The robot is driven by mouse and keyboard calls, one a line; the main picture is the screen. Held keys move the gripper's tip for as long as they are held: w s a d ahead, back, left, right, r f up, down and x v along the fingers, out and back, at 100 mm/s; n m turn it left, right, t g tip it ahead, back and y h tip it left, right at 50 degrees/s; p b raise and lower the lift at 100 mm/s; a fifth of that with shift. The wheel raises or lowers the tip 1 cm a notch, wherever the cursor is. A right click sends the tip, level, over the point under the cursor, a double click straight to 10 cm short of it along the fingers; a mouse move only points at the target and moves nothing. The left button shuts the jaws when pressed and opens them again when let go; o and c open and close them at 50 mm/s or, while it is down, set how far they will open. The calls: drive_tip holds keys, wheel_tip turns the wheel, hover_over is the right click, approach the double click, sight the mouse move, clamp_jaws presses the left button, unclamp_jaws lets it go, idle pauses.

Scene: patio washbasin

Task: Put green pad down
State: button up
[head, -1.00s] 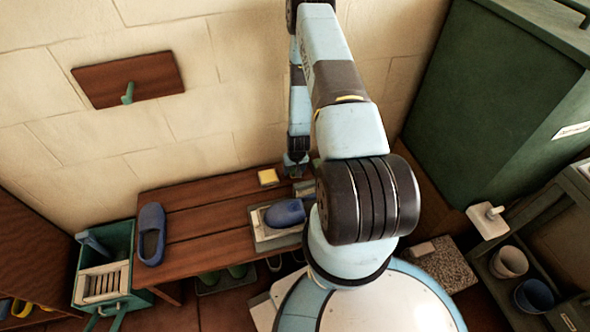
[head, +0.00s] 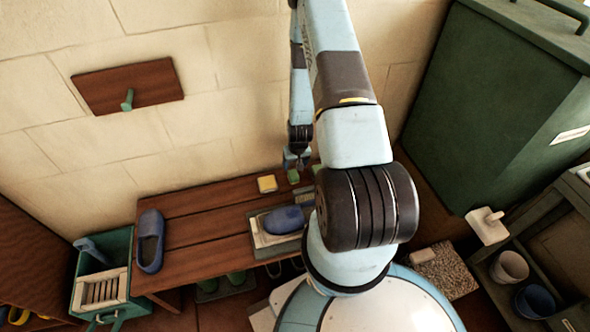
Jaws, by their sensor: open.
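The green pad (head: 293,175) lies on the wooden bench (head: 200,203) near its wall side, just right of the yellow pad. My gripper (head: 297,163) is open above the green pad, with its fingers pointing down. A small gap seems to show between the fingertips and the pad, though the view is small. My arm covers the right part of the bench.
A yellow pad (head: 267,184) lies left of the green pad. A blue shoe (head: 283,220) rests on a tray in front, and another blue shoe (head: 150,240) stands at the bench's left end. The bench between them is clear.

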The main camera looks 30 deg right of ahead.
drive_tip(key=shift+s+r, duration=0.2)
drive_tip(key=shift+r, duration=1.15)
